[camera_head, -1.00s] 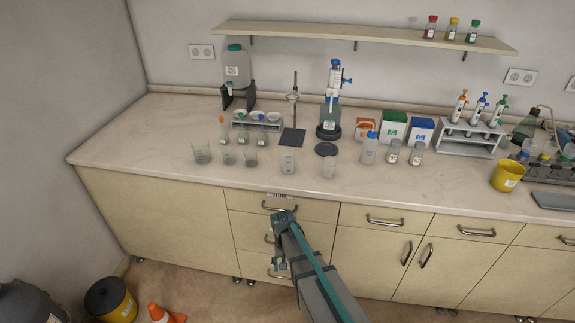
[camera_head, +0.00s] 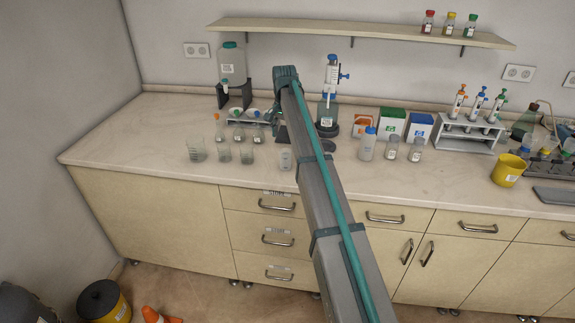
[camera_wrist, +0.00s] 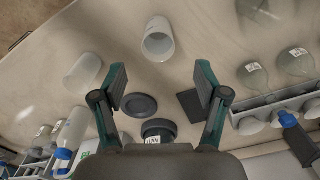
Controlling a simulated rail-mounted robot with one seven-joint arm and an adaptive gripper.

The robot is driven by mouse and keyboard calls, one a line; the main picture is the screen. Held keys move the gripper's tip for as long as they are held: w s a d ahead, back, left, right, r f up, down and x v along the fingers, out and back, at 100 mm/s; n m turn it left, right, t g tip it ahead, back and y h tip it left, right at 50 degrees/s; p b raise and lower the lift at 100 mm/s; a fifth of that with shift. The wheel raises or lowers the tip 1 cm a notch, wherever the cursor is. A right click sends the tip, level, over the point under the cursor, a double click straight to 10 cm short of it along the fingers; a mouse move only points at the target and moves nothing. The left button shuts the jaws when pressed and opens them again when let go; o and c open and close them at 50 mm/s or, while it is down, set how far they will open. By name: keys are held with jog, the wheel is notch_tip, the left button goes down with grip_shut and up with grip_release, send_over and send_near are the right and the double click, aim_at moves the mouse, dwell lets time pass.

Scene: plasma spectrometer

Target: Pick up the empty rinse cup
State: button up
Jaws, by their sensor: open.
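Two pale cups stand on the counter in the wrist view. One cup (camera_wrist: 158,42) lies ahead of the fingertips, between their lines, and its open mouth shows nothing inside. The other cup (camera_wrist: 83,73) is left of the left finger. I cannot tell which cup is the rinse cup. My gripper (camera_wrist: 161,78) is open and empty, apart from both cups.
Glass beakers (camera_head: 222,152) stand left of the labelled cup. A rack of flasks (camera_wrist: 270,105) is at right in the wrist view. A dark round pad (camera_wrist: 140,105) and a square stand base (camera_wrist: 190,104) lie between the fingers. Bottles (camera_head: 367,145) stand right of my arm.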

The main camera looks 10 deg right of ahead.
aim_at(286, 158)
jog(key=shift+d+f+p, duration=0.15)
jog(key=shift+f+p, duration=1.7)
jog(key=shift+f, duration=3.45)
jog(key=c, duration=1.3)
